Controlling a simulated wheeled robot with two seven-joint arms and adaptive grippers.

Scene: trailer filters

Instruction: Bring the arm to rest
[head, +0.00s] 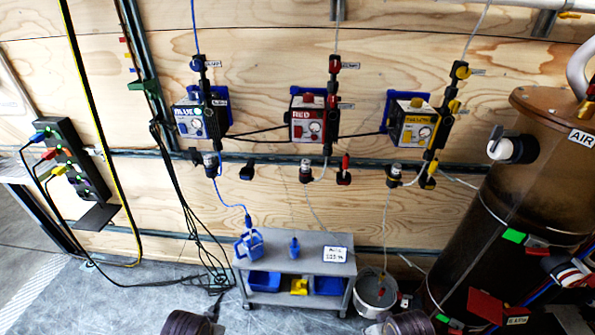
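Neither gripper shows in the head view. Two dark rounded parts at the bottom edge, one left of the cart and one right of it, look like parts of my own arms. They are cut off by the frame, and no fingers can be made out. Whether my grippers hold anything is hidden.
A grey cart (311,267) carries a blue container (249,243), a small blue item (294,247) and a white sign (334,254). A bucket (375,290) stands to its right. Blue (188,122), red (303,118) and yellow (414,125) units hang on the wall. A brown tank (530,195) stands right.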

